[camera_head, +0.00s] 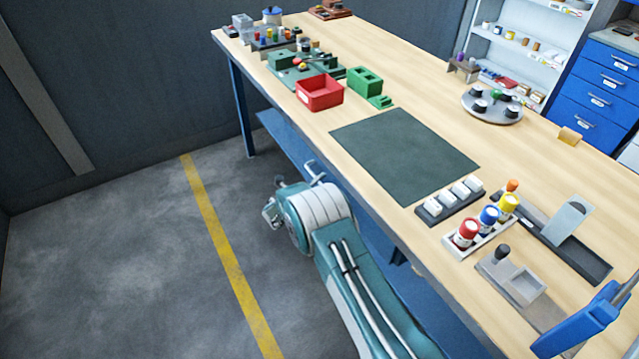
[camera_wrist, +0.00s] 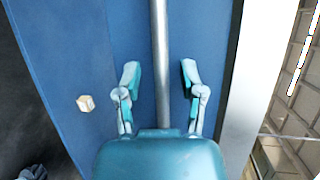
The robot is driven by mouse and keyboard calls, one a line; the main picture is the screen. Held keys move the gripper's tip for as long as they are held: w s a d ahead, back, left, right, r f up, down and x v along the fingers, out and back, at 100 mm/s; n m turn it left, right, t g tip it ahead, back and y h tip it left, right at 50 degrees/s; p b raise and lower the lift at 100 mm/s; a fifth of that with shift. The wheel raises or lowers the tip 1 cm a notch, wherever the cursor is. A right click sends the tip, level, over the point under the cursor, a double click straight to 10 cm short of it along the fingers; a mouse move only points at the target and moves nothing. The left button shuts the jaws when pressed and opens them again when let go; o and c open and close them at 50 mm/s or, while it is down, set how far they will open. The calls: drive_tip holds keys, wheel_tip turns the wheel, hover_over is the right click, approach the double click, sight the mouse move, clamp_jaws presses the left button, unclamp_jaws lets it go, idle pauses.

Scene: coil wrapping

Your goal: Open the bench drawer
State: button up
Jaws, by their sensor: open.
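In the wrist view a long grey bar (camera_wrist: 160,45), which looks like the drawer handle, runs in front of a blue panel (camera_wrist: 60,40). My gripper (camera_wrist: 160,72) is open, with one finger on each side of the bar. The bar passes between the fingers, and I cannot see either finger pressing on it. In the head view my gripper (camera_head: 292,192) is low beside the front of the wooden bench (camera_head: 300,135). The drawer front and handle are hidden there by the bench top and my arm.
A small pale cube (camera_wrist: 86,103) shows against the blue panel. On the bench are a red bin (camera_head: 320,92), a dark mat (camera_head: 405,152), a bottle rack (camera_head: 480,236) and a round tray (camera_head: 492,107). The floor left of the bench is clear around a yellow line (camera_head: 225,255).

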clamp_jaws()
